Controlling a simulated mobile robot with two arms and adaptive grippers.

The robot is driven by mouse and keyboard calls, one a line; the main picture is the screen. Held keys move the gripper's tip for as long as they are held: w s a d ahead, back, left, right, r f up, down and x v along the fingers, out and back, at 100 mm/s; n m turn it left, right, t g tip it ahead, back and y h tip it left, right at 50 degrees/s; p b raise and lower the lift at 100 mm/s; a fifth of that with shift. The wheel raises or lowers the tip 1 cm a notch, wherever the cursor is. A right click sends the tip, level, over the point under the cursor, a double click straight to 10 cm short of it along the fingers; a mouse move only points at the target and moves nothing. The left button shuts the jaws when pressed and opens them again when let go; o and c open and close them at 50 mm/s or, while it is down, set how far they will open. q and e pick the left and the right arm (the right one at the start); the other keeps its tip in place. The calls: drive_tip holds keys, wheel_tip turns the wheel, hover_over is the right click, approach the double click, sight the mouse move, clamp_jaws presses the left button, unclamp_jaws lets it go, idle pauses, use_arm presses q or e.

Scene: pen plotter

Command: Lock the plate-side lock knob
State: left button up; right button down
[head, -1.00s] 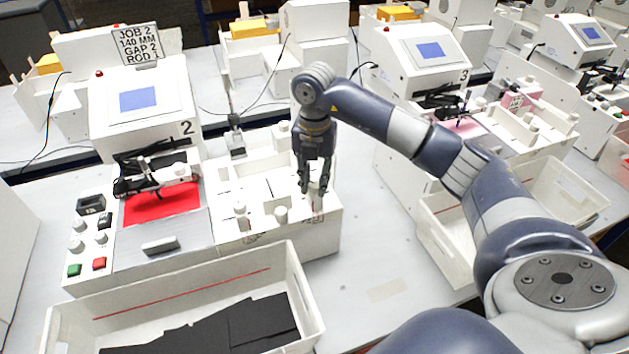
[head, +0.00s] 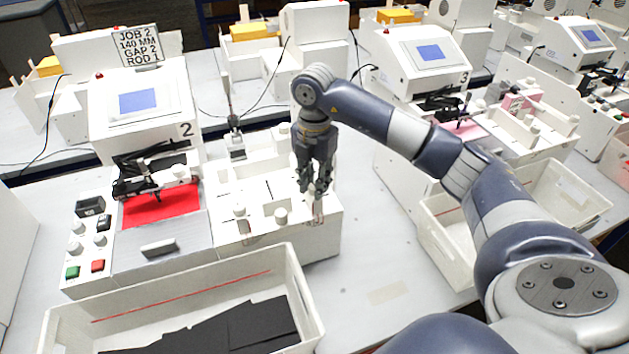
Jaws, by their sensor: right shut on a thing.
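The pen plotter numbered 2 (head: 140,110) has a white side unit (head: 290,240) on its right. My right gripper (head: 316,187) points down over the right front of that unit, its fingers closed on a small white knob (head: 317,205). The fingers hide most of this knob, and its turn angle cannot be made out. Two other white knobs, one on the left (head: 242,213) and one in the middle (head: 281,215), stand along the unit's front, clear of the gripper. My left gripper is out of view.
A white bin (head: 180,277) with black sheets stands in front of the plotter. Another bin (head: 440,222) is at the right, below plotter 3 (head: 425,55). A sign (head: 137,45) stands on plotter 2. Bare table (head: 360,250) lies between the bins.

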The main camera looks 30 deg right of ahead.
drive_tip(key=shift+r, duration=0.1)
drive_tip(key=c, duration=1.3)
unclamp_jaws()
drive_tip(key=shift+c, duration=0.2)
wheel_tip(320, 180, up, 12)
